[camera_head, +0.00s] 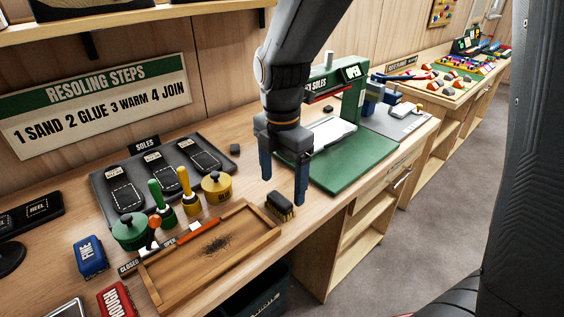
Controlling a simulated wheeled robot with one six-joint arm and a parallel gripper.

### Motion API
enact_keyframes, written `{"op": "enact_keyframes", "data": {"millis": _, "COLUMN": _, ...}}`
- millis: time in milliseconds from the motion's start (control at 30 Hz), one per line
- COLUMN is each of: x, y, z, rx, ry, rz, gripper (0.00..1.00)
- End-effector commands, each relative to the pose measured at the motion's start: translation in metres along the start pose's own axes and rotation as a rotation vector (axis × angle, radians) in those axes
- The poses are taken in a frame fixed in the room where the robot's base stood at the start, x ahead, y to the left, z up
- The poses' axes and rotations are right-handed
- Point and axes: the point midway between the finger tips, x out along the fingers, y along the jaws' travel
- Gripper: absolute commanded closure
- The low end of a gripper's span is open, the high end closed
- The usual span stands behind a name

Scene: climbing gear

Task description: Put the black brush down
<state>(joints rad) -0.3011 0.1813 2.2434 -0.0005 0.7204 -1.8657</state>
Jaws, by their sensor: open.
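The black brush (281,207) lies on the wooden bench near its front edge, with its tan bristle side partly showing. It sits just right of the wooden tray's far corner. My gripper (284,190) is open above and around the brush's place, fingers pointing down. Its right finger ends close beside the brush and its left finger is a little behind it. Whether either finger touches the brush cannot be told. Nothing is seen held between the fingers.
A wooden tray (157,291) with dark crumbs lies to the left. Glue pots (215,190) and handled tools stand behind it. A green press (350,165) stands to the right. A blue block (90,258) and a red block (117,300) are at the left front.

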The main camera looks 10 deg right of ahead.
Motion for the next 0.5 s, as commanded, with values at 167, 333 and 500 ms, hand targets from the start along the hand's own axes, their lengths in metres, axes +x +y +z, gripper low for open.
{"op": "enact_keyframes", "data": {"millis": 167, "x": -0.035, "y": 0.001, "z": 0.0, "rx": 0.0, "ry": -0.001, "rz": 0.006, "gripper": 0.23}}
{"op": "enact_keyframes", "data": {"millis": 333, "x": -0.053, "y": 0.001, "z": 0.001, "rx": 0.002, "ry": -0.001, "rz": 0.004, "gripper": 0.23}}
{"op": "enact_keyframes", "data": {"millis": 500, "x": -0.055, "y": -0.003, "z": 0.004, "rx": 0.066, "ry": 0.0, "rz": 0.004, "gripper": 0.23}}
